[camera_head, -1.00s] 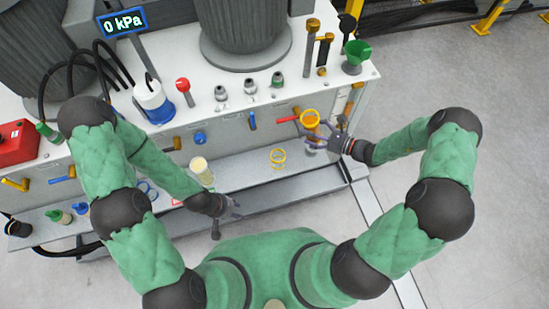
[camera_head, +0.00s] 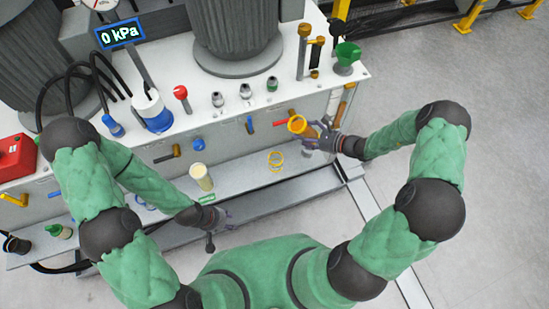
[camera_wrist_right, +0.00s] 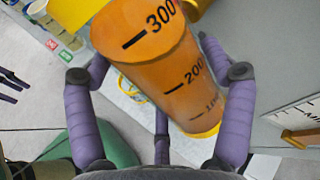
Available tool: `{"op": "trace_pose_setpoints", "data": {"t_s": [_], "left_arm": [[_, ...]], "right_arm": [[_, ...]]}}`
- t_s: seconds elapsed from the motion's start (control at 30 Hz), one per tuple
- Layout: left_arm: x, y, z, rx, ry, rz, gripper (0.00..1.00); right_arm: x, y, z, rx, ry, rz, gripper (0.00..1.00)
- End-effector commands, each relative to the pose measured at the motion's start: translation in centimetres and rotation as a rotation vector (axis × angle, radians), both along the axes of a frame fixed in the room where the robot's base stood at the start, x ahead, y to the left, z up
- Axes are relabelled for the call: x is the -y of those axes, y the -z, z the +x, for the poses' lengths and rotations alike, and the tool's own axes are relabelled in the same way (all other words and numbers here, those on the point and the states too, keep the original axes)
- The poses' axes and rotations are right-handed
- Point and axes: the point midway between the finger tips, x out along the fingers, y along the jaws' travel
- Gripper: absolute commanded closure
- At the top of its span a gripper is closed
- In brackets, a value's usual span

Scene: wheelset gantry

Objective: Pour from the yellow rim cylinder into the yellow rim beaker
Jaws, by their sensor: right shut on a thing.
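The yellow rim cylinder (camera_head: 298,125) is full of orange liquid and held in my right gripper (camera_head: 318,132), above the shelf at the right. In the right wrist view the cylinder (camera_wrist_right: 165,75) shows its printed scale between the purple fingers. Its rim leans left in the head view. The yellow rim beaker (camera_head: 275,161) is clear, with yellow rings, and stands on the shelf, below and left of the cylinder. They are apart. In the wrist view it is mostly hidden behind the cylinder. My left gripper (camera_head: 221,228) is open and empty in front of the shelf.
A cream-filled vessel (camera_head: 202,178) stands on the shelf left of the beaker. Coloured handles line the panel above it. A green funnel (camera_head: 348,54) and a red knob (camera_head: 181,93) are on the bench top. A red box (camera_head: 12,156) is at far left.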

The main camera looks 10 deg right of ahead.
Motion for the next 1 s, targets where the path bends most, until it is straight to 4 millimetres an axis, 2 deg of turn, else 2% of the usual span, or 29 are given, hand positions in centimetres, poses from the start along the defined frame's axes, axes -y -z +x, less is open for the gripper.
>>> {"op": "trace_pose_setpoints", "data": {"t_s": [1.0], "left_arm": [[0.01,-0.65,0.01,0.000,0.001,0.000,0.60]], "right_arm": [[0.75,-0.63,0.31,0.009,0.004,-0.062,0.65]]}}
